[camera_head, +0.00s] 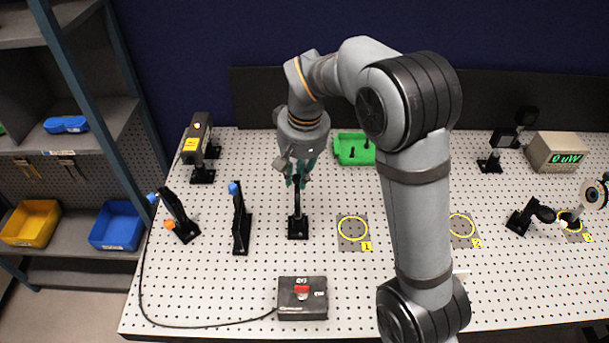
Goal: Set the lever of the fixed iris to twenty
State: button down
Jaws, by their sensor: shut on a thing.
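My gripper (296,180) points down at the top of a black post-mounted part, which I take to be the fixed iris (297,207). This part stands upright on a black base on the perforated table, left of the yellow circle marked 1. The teal fingertips are shut at its upper end, on what appears to be the iris lever. The fingers hide the lever, and its scale is too small to read.
Black angled mounts with blue knobs (241,218) (179,215) stand close on the left. A black control box (302,298) with a red switch and a cable lies in front. A green tray (353,148) sits behind. A meter (556,151) reads 0 uW at right.

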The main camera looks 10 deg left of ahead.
jog(key=c, duration=1.6)
grip_release()
jog(key=r, duration=0.4)
jog(key=s+d+r, duration=0.1)
jog(key=r, duration=0.7)
jog(key=shift+s+d, duration=0.15)
jog(key=shift+s, duration=0.1)
jog(key=shift+f, duration=0.1)
